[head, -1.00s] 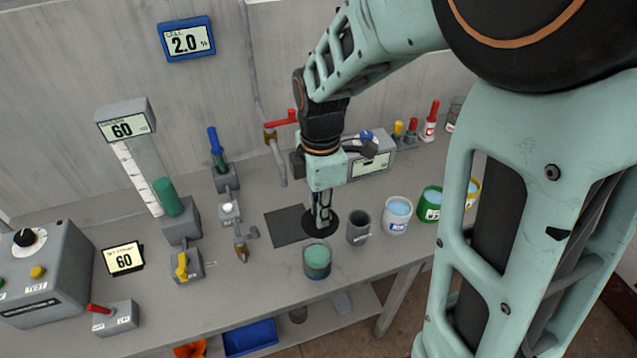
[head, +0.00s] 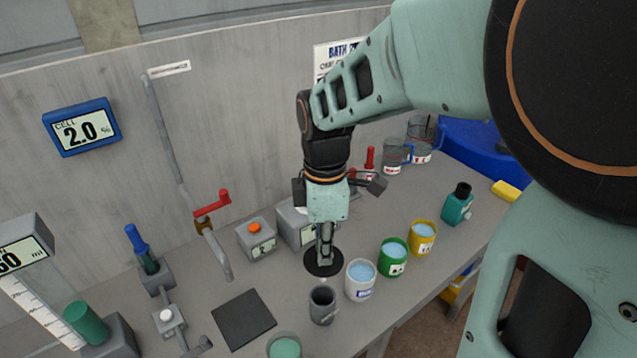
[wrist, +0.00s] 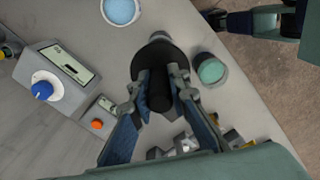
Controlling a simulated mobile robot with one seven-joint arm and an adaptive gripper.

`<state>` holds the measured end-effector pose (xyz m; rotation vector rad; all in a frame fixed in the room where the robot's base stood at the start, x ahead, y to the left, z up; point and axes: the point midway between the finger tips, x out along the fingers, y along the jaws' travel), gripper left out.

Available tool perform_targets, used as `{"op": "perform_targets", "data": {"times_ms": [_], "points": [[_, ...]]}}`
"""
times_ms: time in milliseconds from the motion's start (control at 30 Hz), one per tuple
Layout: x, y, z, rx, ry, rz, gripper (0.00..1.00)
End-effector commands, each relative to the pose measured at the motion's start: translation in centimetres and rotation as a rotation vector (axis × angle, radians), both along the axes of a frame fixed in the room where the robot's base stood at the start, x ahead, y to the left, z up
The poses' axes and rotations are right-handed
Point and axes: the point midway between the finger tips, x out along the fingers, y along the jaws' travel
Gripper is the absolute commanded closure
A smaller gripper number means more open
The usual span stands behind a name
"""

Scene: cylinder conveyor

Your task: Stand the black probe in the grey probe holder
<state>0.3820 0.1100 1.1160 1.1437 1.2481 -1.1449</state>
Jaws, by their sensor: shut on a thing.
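My gripper (head: 325,250) points down with its fingers shut on the black probe (wrist: 158,90), a dark cylinder between the fingertips in the wrist view. A wide black disc (head: 323,263) shows at the lower end of the gripper in the head view. Whether it touches the table is not clear. The likely grey probe holder (head: 322,306) is a dark grey open cup on the table, just in front of the disc and apart from it. In the wrist view it seems partly hidden beyond the disc.
White (head: 360,282), green (head: 393,258) and yellow (head: 423,238) cups of liquid stand to the right. A beaker of teal liquid (head: 284,346) stands in front of the holder. A dark mat (head: 243,318) lies left. A grey box (head: 294,228) stands behind the gripper.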

Motion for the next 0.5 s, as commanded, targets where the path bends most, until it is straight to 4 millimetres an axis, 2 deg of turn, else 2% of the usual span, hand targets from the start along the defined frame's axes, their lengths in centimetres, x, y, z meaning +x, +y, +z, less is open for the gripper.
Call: {"op": "perform_targets", "data": {"times_ms": [333, 500], "points": [[0.02, -0.01, 0.03, 0.0, 0.0, 0.0, 1.0], [0.0, 0.0, -0.88, 0.0, 0.0, 0.0, 1.0]]}}
